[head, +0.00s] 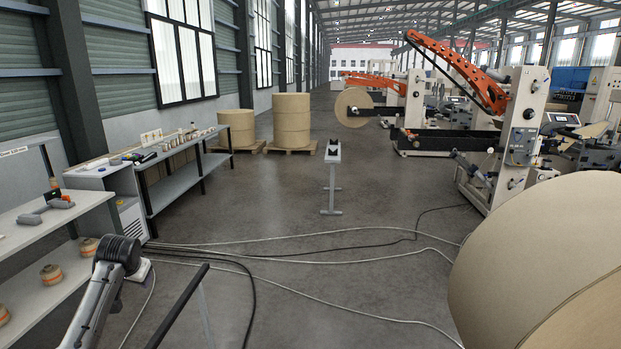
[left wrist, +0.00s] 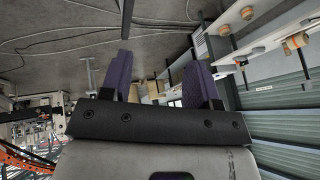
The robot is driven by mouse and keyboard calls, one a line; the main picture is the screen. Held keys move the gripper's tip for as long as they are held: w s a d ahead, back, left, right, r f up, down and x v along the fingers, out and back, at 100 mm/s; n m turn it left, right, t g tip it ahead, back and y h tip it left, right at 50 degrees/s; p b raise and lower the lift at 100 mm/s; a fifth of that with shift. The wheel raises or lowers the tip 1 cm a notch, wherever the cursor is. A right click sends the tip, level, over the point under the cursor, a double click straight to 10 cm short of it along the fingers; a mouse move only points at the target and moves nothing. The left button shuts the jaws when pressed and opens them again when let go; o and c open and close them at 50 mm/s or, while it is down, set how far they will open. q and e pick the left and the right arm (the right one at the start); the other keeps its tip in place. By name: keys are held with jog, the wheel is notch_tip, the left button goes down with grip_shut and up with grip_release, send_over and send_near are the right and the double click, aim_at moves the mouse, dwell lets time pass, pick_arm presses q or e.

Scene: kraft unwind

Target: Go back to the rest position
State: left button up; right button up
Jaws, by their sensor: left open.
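My left gripper (left wrist: 155,72) shows in the left wrist view with its two purple fingers apart and nothing between them. In the head view my left arm (head: 105,285) comes in at the lower left, beside the white shelf unit (head: 40,232). Its fingers cannot be made out there. My right arm and right gripper are in neither view.
A large kraft paper roll (head: 540,255) fills the lower right. Several cables (head: 330,260) cross the floor. A dark rail (head: 180,307) stands near my left arm. A grey bench (head: 185,180) lines the left wall. A small stand (head: 331,180) stands mid-floor, with open floor around it.

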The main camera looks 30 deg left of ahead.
pick_arm(q)
jog(key=w+d+r+m+t+y, duration=0.1)
jog(key=w+d+r+m+t, duration=0.25)
jog(key=d, duration=0.55)
jog(key=s+d+f+m+t, duration=0.1)
jog(key=d+f+t, duration=0.1)
jog(key=d, duration=1.5)
jog(key=s+d+f+m+h, duration=0.2)
jog(key=s+d+f+h, duration=0.1)
jog(key=s+d+f, duration=0.6)
jog(key=s+d+f+m+h, duration=0.15)
jog(key=s+d+f, duration=0.25)
jog(key=s+d, duration=0.55)
jog(key=s+d+f+g+h, duration=0.2)
jog(key=s+d+f+g, duration=0.35)
jog(key=s+f, duration=0.75)
jog(key=w+p+v, duration=0.2)
jog(key=p+v, duration=0.8)
jog(key=w+r+p+v, duration=0.1)
jog(key=w+p+v, duration=0.1)
jog(key=p+v, duration=0.8)
jog(key=shift+w+d+n, duration=0.15)
jog(key=shift+d+n, duration=0.25)
jog(key=shift+r, duration=0.15)
